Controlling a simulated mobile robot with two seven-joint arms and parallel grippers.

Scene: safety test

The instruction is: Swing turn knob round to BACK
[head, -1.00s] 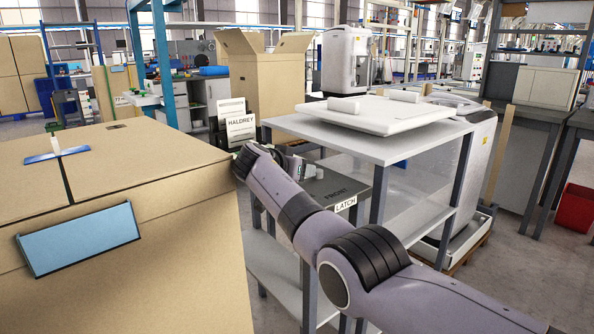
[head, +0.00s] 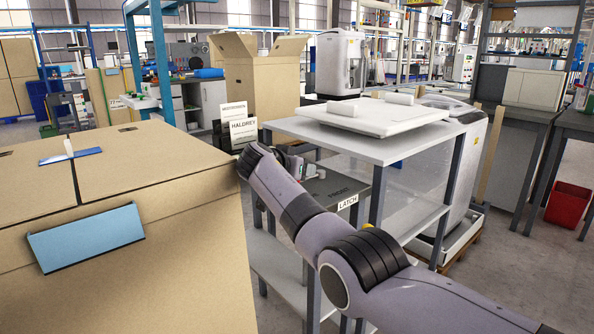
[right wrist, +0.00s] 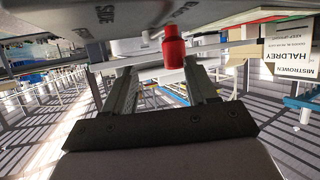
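A red knob (right wrist: 173,50) shows in the right wrist view, below a dark panel (right wrist: 60,15) marked SIDE with another label partly readable. My right gripper (right wrist: 160,75) has its two fingers spread apart; the knob is near the tip of the right-hand finger, and I cannot tell whether they touch. In the head view my right arm reaches to a grey panel (head: 335,188) marked FRONT, with a LATCH label (head: 347,202) on its edge. There my wrist mostly hides the gripper (head: 297,168) and the knob. My left gripper is not in view.
A large cardboard box (head: 130,270) stands close at the left of my arm. A grey table (head: 400,150) with a white slab (head: 370,118) stands just behind and right. A HALDREY sign (head: 243,130) stands behind the wrist. A red bin (head: 568,204) is at far right.

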